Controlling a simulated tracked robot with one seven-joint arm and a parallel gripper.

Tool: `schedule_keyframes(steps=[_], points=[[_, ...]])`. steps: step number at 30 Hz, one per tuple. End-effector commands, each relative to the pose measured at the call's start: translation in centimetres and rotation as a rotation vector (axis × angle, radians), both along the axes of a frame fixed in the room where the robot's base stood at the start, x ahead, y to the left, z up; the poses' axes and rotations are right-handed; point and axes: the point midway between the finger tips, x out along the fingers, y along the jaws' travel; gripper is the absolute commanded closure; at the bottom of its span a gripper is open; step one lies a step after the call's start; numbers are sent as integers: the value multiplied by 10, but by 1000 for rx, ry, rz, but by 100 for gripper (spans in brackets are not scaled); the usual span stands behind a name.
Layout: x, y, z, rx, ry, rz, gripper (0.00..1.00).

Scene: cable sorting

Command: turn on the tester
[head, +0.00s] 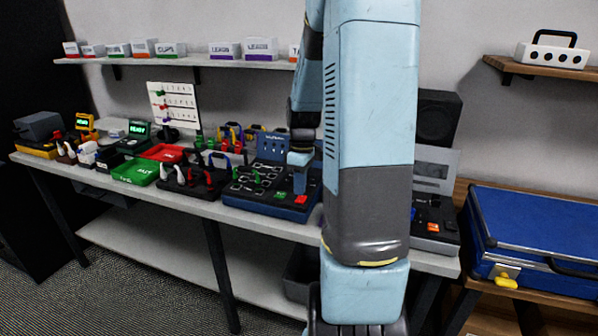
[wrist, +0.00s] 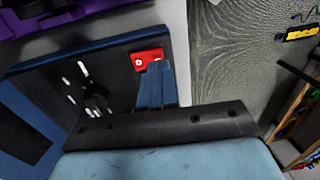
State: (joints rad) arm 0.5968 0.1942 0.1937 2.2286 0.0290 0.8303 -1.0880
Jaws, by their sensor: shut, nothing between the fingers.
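The tester (head: 262,205) is a dark blue-edged box with a black top panel on the bench, just left of my arm in the head view. A red switch (head: 300,199) sits at its front right corner, with a green part beside it. In the wrist view the panel (wrist: 100,65) is tilted, with white marks and the red switch (wrist: 147,56) near its corner. My gripper (head: 300,184) is shut and empty, pointing down over the panel's right side. In the wrist view its blue fingers (wrist: 154,72) end right by the switch. I cannot tell whether they touch it.
Left of the tester are a black holder with cables (head: 195,182), a green tray (head: 136,172) and a red tray (head: 163,153). A grey device (head: 436,215) stands right of my arm. A blue case (head: 535,235) lies at the far right. A shelf with labelled boxes (head: 180,60) hangs above.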

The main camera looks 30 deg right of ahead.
Motion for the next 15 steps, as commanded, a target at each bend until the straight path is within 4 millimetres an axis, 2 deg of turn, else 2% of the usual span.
schedule_keyframes(steps=[6,15], points=[[-2,2,-19,1,1,0,100],[-2,2,-22,1,-1,0,100]])
